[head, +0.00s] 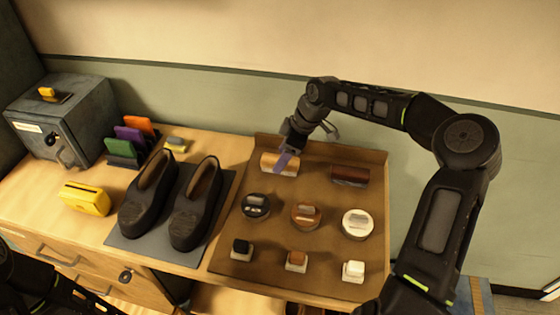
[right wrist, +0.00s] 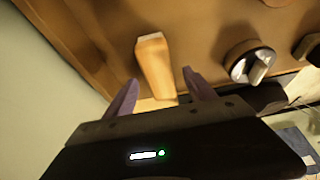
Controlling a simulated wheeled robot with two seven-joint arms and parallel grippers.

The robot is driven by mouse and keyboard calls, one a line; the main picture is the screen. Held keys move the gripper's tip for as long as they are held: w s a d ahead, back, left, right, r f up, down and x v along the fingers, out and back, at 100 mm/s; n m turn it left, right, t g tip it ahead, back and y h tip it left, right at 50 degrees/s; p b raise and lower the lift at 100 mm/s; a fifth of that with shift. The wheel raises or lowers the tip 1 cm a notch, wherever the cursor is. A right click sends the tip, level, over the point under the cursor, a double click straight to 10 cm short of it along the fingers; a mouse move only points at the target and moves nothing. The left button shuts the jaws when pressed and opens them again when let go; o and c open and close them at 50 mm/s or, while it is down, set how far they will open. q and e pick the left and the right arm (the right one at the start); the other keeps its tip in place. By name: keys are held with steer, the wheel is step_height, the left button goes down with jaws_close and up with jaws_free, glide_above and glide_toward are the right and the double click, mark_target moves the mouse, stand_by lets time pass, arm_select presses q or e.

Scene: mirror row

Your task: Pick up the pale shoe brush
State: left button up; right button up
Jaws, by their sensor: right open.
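The pale shoe brush (head: 268,165) lies at the back left of the brown tray (head: 318,180), partly covered by my right gripper in the head view. My right gripper (head: 284,162) is open, with its purple fingers just over the brush. In the right wrist view the brush (right wrist: 153,62) shows pale wood and extends between and beyond the two spread fingertips (right wrist: 163,82). Whether a finger touches it I cannot tell. A dark reddish-brown brush (head: 350,175) lies to its right. My left gripper is not in view.
Three round tins, including a white-rimmed one (head: 358,223), and three small daubers, one white (head: 353,270), stand in front on the tray. Dark shoes (head: 195,205) stand on a grey mat to the left.

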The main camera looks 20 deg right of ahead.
steer(key=shift+x, duration=1.05)
steer(key=shift+f, duration=0.2)
steer(key=shift+c, duration=0.5)
jaws_close()
stand_by(0.4)
